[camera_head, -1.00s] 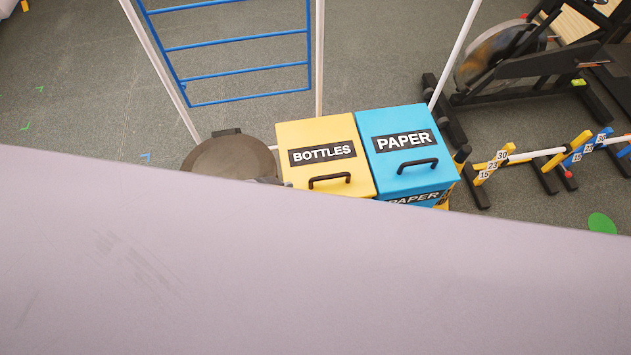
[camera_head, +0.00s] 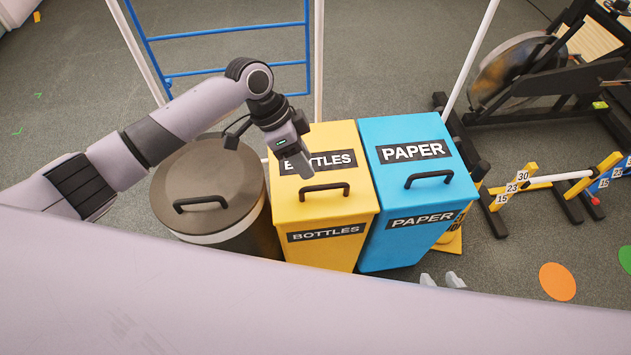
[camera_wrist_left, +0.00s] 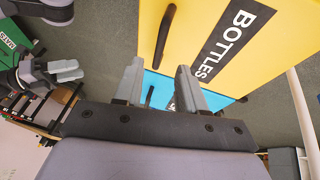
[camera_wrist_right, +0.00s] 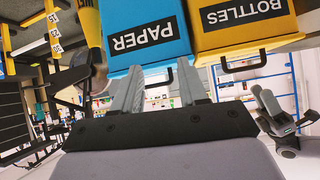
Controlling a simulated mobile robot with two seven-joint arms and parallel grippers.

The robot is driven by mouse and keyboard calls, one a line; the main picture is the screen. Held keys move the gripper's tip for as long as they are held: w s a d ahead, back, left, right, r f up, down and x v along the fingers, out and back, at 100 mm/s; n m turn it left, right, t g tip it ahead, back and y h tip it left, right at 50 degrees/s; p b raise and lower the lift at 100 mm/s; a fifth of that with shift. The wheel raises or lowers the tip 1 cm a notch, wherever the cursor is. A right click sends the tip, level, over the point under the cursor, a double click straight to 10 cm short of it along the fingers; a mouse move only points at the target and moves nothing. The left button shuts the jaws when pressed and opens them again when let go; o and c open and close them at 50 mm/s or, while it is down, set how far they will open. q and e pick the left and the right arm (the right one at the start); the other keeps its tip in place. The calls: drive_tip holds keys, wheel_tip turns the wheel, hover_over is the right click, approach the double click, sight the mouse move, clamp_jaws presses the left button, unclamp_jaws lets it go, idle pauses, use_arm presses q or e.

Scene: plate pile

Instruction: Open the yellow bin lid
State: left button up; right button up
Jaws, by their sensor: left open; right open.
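The yellow bin (camera_head: 312,263) is labelled BOTTLES and stands between a grey round bin and a blue bin. Its yellow lid (camera_head: 350,199) is shut, with a black handle (camera_head: 324,188) near the front edge. My left gripper (camera_head: 301,163) is open and empty above the lid's left part, behind the handle in the head view, and hides part of the label. In the left wrist view the handle (camera_wrist_left: 165,36) is beyond the open fingers (camera_wrist_left: 158,78). My right gripper (camera_head: 441,281) is open and empty, low in front of the blue bin; its fingers (camera_wrist_right: 156,78) are apart.
The blue PAPER bin (camera_head: 402,244) touches or nearly touches the yellow bin's right side. The grey round bin (camera_head: 262,226) stands close on the left. A blue ladder-like frame (camera_head: 225,33) is behind. Hurdles (camera_head: 560,178) and an exercise machine (camera_head: 520,75) are at right.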

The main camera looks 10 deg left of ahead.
use_arm(q)
drive_tip(key=b+x, duration=0.1)
drive_tip(key=x, duration=0.5)
drive_tip(key=shift+d+f, duration=0.15)
drive_tip(key=shift+f, duration=0.1)
clamp_jaws()
